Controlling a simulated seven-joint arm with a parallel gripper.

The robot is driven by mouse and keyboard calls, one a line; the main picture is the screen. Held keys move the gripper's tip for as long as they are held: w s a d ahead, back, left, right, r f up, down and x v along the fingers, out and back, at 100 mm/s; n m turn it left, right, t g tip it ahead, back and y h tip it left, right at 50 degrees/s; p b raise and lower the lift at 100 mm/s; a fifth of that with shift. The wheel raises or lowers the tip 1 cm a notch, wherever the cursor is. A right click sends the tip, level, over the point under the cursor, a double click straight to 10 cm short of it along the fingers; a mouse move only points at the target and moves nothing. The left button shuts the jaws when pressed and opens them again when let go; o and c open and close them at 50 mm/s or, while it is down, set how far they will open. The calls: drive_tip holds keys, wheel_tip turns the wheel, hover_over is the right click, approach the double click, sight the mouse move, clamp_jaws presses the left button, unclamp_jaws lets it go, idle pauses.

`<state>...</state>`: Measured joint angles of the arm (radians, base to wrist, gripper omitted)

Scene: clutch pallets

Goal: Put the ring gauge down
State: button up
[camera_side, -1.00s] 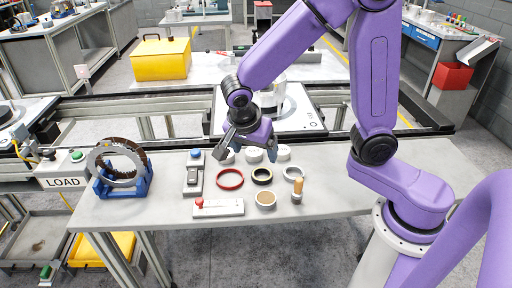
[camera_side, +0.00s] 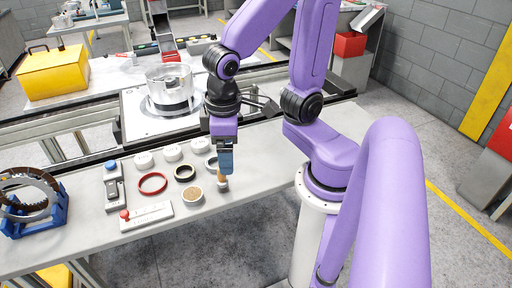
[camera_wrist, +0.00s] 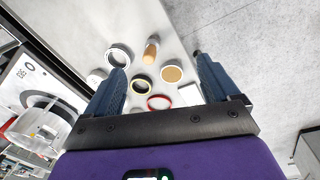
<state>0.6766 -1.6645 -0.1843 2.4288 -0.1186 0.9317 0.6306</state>
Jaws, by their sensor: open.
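Three loose rings lie flat on the grey table: a red ring (camera_side: 141,187), a black ring (camera_side: 177,176) and a silver ring (camera_side: 207,163). I cannot tell for sure which is the ring gauge. My gripper (camera_side: 225,168) points down above the right end of this group, near a small wooden-handled tool (camera_side: 222,182). It partly hides the silver ring in the side view. In the wrist view my gripper (camera_wrist: 158,64) is open with nothing held between its fingers. The silver ring (camera_wrist: 107,54) lies by the left fingertip there; the wooden-handled tool (camera_wrist: 151,51) lies between the fingertips.
A tan-filled round cup (camera_side: 192,196), several white caps (camera_side: 172,152), a white block with a red knob (camera_side: 147,216) and a grey switch box (camera_side: 115,186) share the table. A blue stand (camera_side: 42,218) with large rings is at left. The table's front right is bare.

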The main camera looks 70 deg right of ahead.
drive_tip(key=s+d+n+y, duration=0.1)
drive_tip(key=s+n, duration=0.5)
drive_tip(key=n, duration=0.1)
drive_tip(key=shift+s+d+r+n+g, duration=0.15)
drive_tip(key=shift+d+r+n+g, duration=0.05)
drive_tip(key=shift+r+n+g, duration=0.1)
